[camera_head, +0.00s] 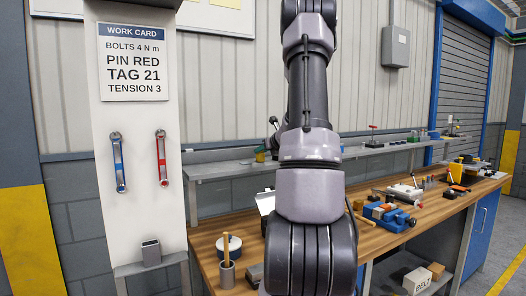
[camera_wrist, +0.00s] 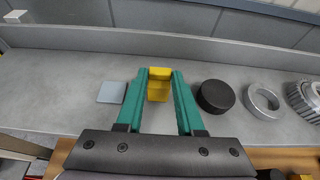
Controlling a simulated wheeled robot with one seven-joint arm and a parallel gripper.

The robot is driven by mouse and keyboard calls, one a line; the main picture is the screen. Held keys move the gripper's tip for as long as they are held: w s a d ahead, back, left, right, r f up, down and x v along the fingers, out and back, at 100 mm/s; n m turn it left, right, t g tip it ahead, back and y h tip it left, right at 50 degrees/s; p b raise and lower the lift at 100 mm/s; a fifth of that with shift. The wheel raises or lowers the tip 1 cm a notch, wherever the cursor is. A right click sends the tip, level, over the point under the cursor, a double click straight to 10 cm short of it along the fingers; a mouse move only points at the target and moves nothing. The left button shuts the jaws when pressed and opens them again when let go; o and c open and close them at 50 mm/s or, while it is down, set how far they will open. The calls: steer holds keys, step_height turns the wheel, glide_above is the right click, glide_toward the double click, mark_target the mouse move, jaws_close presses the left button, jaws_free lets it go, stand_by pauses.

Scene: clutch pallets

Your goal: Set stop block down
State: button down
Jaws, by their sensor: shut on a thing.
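The yellow stop block (camera_wrist: 159,88) sits between the green fingers of my gripper (camera_wrist: 160,74) in the wrist view. The fingers press on it from both sides near their tips. Below and around it is a grey shelf (camera_wrist: 60,100) with a raised back edge. I cannot tell whether the block touches the shelf. In the head view my own arm covers the middle, and neither the gripper nor the block shows there.
A pale square plate (camera_wrist: 112,92) lies left of the block. A black disc (camera_wrist: 215,96), a silver ring (camera_wrist: 261,101) and a ridged metal part (camera_wrist: 305,98) stand to the right. Bare shelf lies at far left. The wooden bench (camera_head: 440,207) holds tools and parts.

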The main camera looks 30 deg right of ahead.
steer(key=c, duration=0.5)
jaws_free()
steer(key=shift+f, duration=0.15)
